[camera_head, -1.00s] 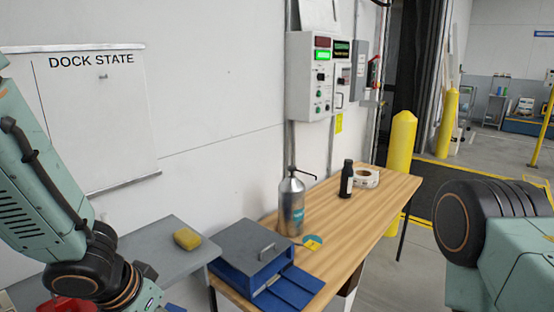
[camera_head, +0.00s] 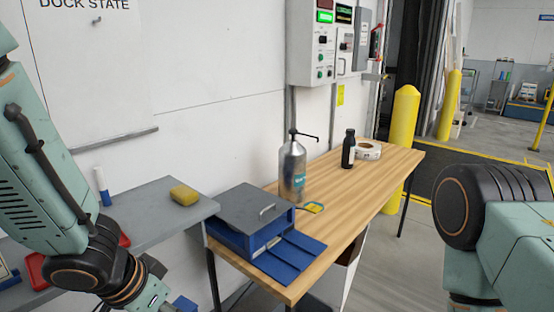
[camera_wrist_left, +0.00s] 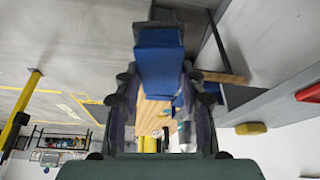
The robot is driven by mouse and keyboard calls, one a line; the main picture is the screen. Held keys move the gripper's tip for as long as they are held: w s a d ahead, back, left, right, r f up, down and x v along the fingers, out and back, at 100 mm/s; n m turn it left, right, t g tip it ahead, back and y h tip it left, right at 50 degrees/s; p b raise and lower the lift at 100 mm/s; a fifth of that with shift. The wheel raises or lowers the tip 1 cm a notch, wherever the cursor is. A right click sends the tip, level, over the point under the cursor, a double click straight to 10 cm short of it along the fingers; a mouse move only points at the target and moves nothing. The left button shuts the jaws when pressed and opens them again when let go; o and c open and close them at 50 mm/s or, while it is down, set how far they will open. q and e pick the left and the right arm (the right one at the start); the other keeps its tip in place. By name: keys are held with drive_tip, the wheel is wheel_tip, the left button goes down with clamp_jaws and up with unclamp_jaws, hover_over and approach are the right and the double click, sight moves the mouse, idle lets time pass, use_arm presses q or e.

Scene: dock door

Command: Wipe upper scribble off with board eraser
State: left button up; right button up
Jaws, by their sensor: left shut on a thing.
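The whiteboard (camera_head: 105,90), headed DOCK STATE, is at the upper left on the wall, cut off by the top edge. A small grey mark (camera_head: 97,20) shows below its heading. My left gripper (camera_wrist_left: 160,78) is shut on a blue block, apparently the board eraser (camera_wrist_left: 160,62). In the head view only a blue corner (camera_head: 184,303) shows at the bottom edge, beyond my left wrist, low in front of the grey shelf. My right gripper is out of view; only its arm shows.
A wooden table (camera_head: 340,200) holds a blue box (camera_head: 250,225), a metal bottle (camera_head: 292,170), a dark bottle (camera_head: 348,149) and a tape roll (camera_head: 368,151).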

use_arm(q)
drive_tip(key=f+b, duration=0.1)
drive_tip(key=f, duration=0.1)
drive_tip(key=f+b, duration=0.2)
drive_tip(key=shift+w+f, duration=0.2)
drive_tip(key=shift+f, duration=0.15)
drive_tip(key=shift+s+f+b, duration=0.1)
drive_tip(key=shift+f+b, duration=0.6)
drive_tip(key=shift+b, duration=0.3)
